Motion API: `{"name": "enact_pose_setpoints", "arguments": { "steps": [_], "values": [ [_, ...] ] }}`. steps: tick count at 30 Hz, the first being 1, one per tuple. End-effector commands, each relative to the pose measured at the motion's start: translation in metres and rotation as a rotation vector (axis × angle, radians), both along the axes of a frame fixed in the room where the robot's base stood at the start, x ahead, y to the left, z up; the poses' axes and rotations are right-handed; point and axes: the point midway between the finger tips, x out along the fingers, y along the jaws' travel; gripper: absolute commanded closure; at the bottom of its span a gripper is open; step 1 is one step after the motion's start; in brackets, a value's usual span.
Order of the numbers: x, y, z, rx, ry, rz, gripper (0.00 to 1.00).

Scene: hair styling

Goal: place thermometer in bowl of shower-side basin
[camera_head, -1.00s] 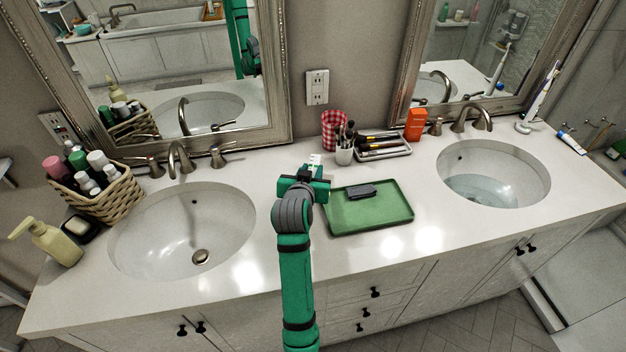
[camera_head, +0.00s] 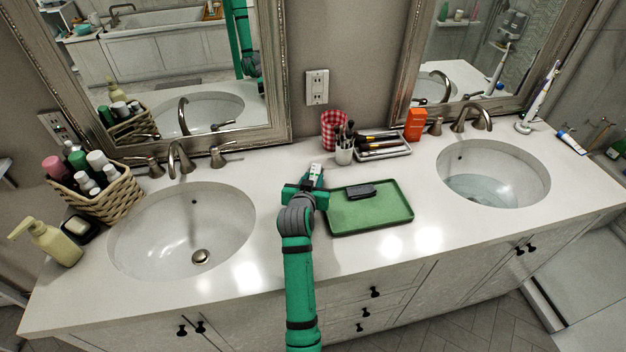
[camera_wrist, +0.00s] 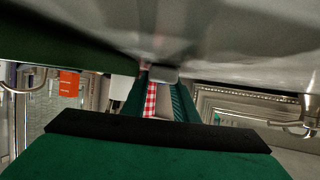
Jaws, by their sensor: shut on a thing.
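My gripper (camera_head: 311,184) is over the counter between the two basins, just left of the green tray. It is shut on the thermometer (camera_head: 316,170), a small white thing with a greenish patch, which sticks out beyond the fingers. In the wrist view a small grey end (camera_wrist: 163,74) shows between the fingers, and I cannot tell whether it is the thermometer. The shower-side basin (camera_head: 518,177) is at the right, beside the shower, with clear water low in its bowl. The gripper is well to its left.
The green tray (camera_head: 392,218) with a dark grey item (camera_head: 361,192) lies between gripper and basin. Behind it stand a brush cup (camera_head: 344,155), red checked cup (camera_head: 329,140), brush tray (camera_head: 400,153) and orange box (camera_head: 415,124). A faucet (camera_head: 474,115) rises behind the right basin.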

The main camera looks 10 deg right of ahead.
Motion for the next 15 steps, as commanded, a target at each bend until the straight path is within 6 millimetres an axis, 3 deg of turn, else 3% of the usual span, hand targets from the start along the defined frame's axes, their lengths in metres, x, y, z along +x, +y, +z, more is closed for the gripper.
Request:
{"name": "enact_pose_setpoints", "arguments": {
  "steps": [15],
  "values": [
    [-0.002, -0.003, -0.019, 0.004, 0.011, -0.003, 0.97]
  ]
}}
